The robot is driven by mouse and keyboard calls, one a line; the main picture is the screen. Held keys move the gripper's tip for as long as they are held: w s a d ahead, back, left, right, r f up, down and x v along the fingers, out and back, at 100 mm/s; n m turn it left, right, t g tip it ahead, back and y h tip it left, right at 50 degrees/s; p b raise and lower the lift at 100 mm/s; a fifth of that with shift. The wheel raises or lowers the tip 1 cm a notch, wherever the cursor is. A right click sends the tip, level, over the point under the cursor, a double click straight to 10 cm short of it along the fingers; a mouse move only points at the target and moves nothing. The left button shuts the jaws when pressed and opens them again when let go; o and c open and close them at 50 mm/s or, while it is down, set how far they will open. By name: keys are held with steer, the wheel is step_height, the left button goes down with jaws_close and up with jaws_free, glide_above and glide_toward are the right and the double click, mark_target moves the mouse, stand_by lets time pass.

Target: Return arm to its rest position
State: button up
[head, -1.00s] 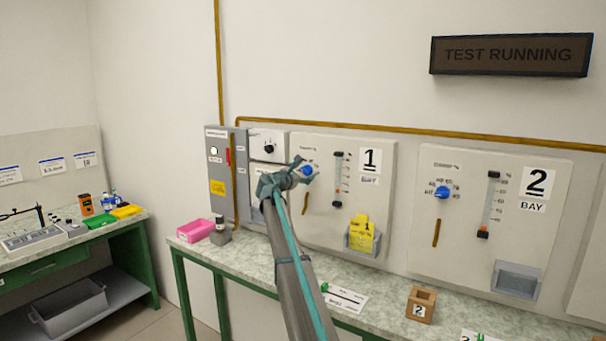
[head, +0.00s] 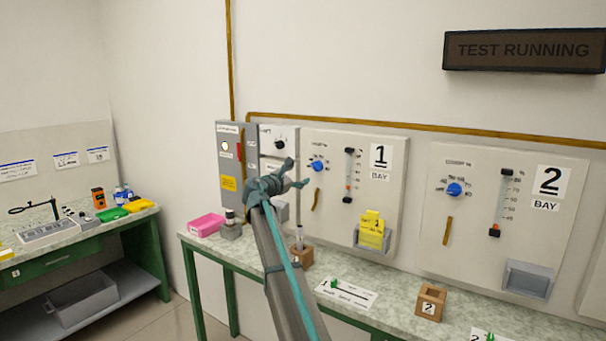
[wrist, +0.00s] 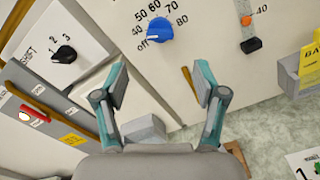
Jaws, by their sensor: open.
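My gripper (head: 297,173) is open and empty at the end of my raised arm, in front of the wall panels in the head view. In the wrist view its two fingers (wrist: 160,84) stand wide apart, with nothing between them but the bay 1 panel (wrist: 230,70) behind. The blue knob (wrist: 159,30) of that panel shows just beyond the fingers, its pointer towards "off". It also shows in the head view (head: 317,166), right of my gripper. I cannot tell the exact gap between gripper and panel.
A grey control box (head: 229,165) stands left of my gripper. Below are a bench with a pink box (head: 206,225), a wooden block holding a clear tube (head: 300,256) and another block marked 2 (head: 430,302). A yellow tag (head: 371,230) sits in the bay 1 holder.

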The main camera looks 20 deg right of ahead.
steer(key=shift+s+a, duration=0.25)
steer(key=shift+a, duration=0.05)
steer(key=shift+f, duration=0.1)
